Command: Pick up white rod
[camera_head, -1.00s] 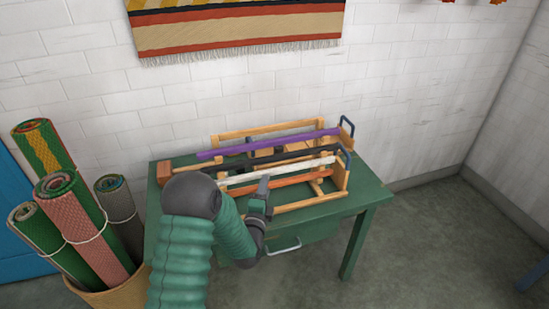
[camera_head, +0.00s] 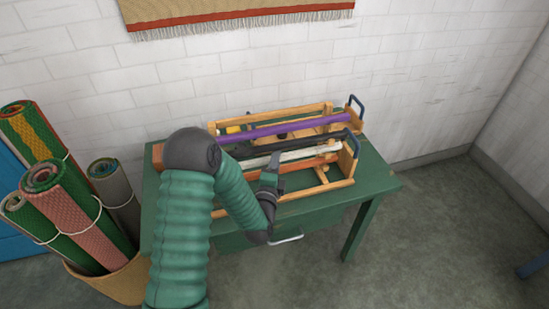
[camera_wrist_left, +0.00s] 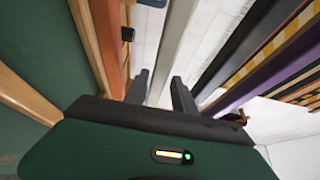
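The white rod (camera_head: 299,154) lies lengthwise in a wooden rack on the green table, between a black rod (camera_head: 318,142) and an orange rod (camera_head: 312,164). My left gripper (camera_head: 276,156) is over the rack at the white rod and hides part of it. In the left wrist view the gripper (camera_wrist_left: 158,82) is open, with a finger on each side of the white rod (camera_wrist_left: 174,42). I cannot tell whether the fingers touch it. My right gripper is not in view.
A purple rod (camera_head: 290,128) lies behind the black one. The rack has dark blue end handles (camera_head: 357,104). The green table (camera_head: 374,184) is bare at its right end. Rolled rugs (camera_head: 75,215) stand in a basket at left. A white brick wall is behind.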

